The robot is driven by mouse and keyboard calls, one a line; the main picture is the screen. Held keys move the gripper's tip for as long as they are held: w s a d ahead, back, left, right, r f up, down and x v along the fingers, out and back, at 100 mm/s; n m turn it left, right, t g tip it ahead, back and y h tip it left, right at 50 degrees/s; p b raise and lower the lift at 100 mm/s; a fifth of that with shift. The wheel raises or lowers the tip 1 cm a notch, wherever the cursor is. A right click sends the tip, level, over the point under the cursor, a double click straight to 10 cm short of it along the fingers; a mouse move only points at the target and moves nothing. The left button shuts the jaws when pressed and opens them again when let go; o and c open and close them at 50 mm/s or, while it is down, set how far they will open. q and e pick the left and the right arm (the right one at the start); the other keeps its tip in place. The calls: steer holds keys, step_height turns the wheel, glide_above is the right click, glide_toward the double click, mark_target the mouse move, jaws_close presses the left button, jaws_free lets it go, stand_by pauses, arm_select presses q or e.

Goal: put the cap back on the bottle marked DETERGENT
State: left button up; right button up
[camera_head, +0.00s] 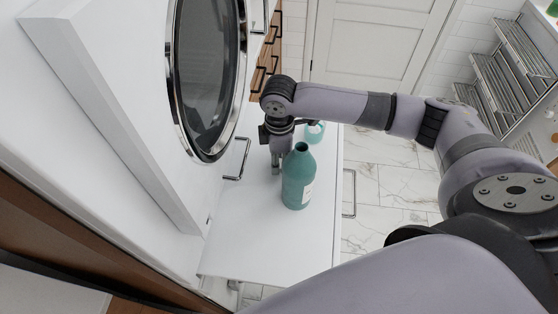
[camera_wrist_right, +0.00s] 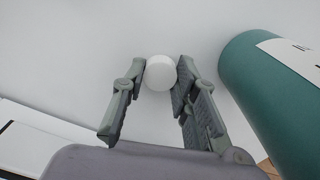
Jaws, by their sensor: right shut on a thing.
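A teal bottle (camera_head: 297,182) stands upright on the white counter, its neck open and dark at the top. Its label is partly turned away and I cannot read it. In the right wrist view the bottle (camera_wrist_right: 262,95) is at the right, beside the fingers and apart from them. My right gripper (camera_head: 276,170) is low over the counter, just left of the bottle. In the right wrist view my right gripper (camera_wrist_right: 160,82) is shut on a round white cap (camera_wrist_right: 160,72) between its fingertips. The cap is hidden in the head view. My left gripper is not in view.
The white counter (camera_head: 262,235) is clear in front of the bottle. A light turquoise item (camera_head: 315,131) stands behind it, partly hidden by my right arm. A round dark-framed mirror (camera_head: 208,75) is at the left. A metal rack (camera_head: 512,62) is at the far right.

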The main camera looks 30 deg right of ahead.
step_height(320, 180, up, 20)
steer(key=b, duration=0.1)
steer(key=shift+f, duration=0.15)
stand_by(0.3)
